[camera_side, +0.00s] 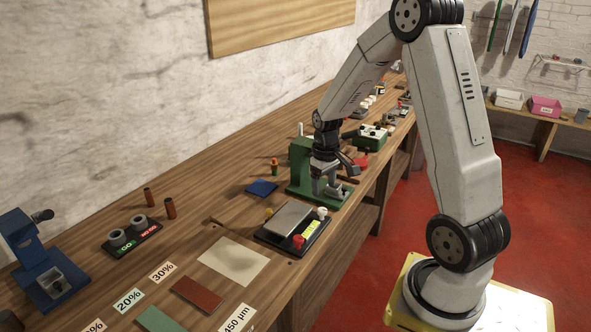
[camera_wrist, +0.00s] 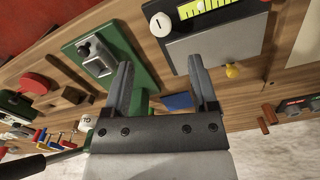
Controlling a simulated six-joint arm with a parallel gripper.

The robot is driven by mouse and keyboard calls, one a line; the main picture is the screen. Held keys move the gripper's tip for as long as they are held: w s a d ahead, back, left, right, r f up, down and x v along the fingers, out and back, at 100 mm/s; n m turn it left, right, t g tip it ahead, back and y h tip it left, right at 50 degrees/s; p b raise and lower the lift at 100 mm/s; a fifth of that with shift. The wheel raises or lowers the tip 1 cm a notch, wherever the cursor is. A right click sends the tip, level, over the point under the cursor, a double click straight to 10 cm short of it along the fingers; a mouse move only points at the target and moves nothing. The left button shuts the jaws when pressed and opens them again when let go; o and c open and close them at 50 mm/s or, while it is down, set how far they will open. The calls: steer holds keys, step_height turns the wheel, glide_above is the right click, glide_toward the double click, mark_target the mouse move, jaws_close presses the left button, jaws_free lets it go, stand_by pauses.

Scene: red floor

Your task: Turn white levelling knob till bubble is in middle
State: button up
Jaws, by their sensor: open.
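The levelling device has a black base with a grey plate (camera_side: 289,217) on it. Its white knob (camera_side: 322,212) is at the right corner, with a red knob (camera_side: 298,241) in front and a yellow knob (camera_side: 269,213) at the left. A yellow-green vial (camera_side: 312,227) lies along the front edge; I cannot tell where its bubble is. My gripper (camera_side: 331,190) is open and empty, above and behind the white knob. In the wrist view the white knob (camera_wrist: 161,23) with a dark mark lies beyond the open fingers (camera_wrist: 160,62), beside the partly cut-off vial (camera_wrist: 205,6).
A green stand (camera_side: 301,168) with a metal fixture is close beside my gripper. A blue pad (camera_side: 261,187) lies behind the device. A pale sheet (camera_side: 234,261) and a rust-red plate (camera_side: 197,295) lie in front. The bench's right edge is near the device.

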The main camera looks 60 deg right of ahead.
mark_target(322, 210)
steer(key=shift+f, duration=0.15)
steer(key=shift+f, duration=3.75)
jaws_close()
